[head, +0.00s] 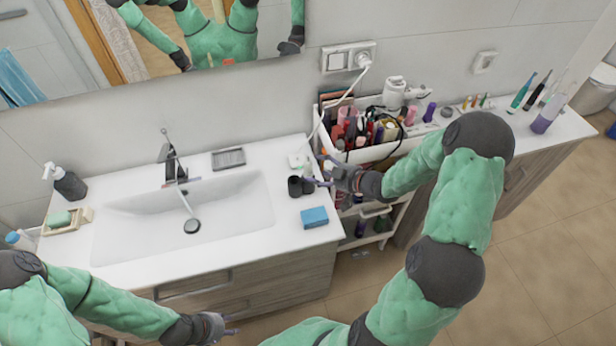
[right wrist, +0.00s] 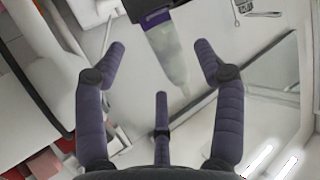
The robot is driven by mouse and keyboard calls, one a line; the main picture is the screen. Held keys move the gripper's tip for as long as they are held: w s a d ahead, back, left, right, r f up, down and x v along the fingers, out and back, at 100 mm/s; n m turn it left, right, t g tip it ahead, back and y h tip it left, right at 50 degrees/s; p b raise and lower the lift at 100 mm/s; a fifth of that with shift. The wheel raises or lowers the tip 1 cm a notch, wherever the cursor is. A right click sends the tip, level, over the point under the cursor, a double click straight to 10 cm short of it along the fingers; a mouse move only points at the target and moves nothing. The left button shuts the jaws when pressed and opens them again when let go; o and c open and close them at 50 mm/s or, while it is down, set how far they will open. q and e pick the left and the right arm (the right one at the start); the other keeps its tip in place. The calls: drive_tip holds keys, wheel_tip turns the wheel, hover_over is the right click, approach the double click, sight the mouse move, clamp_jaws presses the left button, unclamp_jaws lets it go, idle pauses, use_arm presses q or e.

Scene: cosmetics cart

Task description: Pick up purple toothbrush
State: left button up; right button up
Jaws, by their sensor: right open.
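I cannot clearly pick out a purple toothbrush in either view. A slim, tall lavender item (head: 547,116) stands at the far right of the counter, beside a teal brush-like item (head: 521,91) and a dark one (head: 537,89). My right gripper (head: 322,174) is open and empty beside a black cup (head: 295,187) on the sink counter. In the right wrist view its fingers (right wrist: 161,52) are spread. A dark object (right wrist: 150,9) with a pale tapered shape (right wrist: 168,53) shows beyond them; I cannot tell what it is. My left gripper (head: 226,325) is open and empty in front of the sink cabinet.
A blue sponge (head: 314,217) lies by the cup. The white sink (head: 120,222) has a dark faucet (head: 170,165). A white cart (head: 390,147) full of cosmetics stands right of the sink. A soap bottle (head: 70,184) and soap tray (head: 84,218) are at left.

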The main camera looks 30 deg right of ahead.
sight(309, 168)
drive_tip(key=x, duration=0.5)
drive_tip(key=shift+s+a+b, duration=0.1)
drive_tip(key=shift+b, duration=0.2)
drive_tip(key=c, duration=1.4)
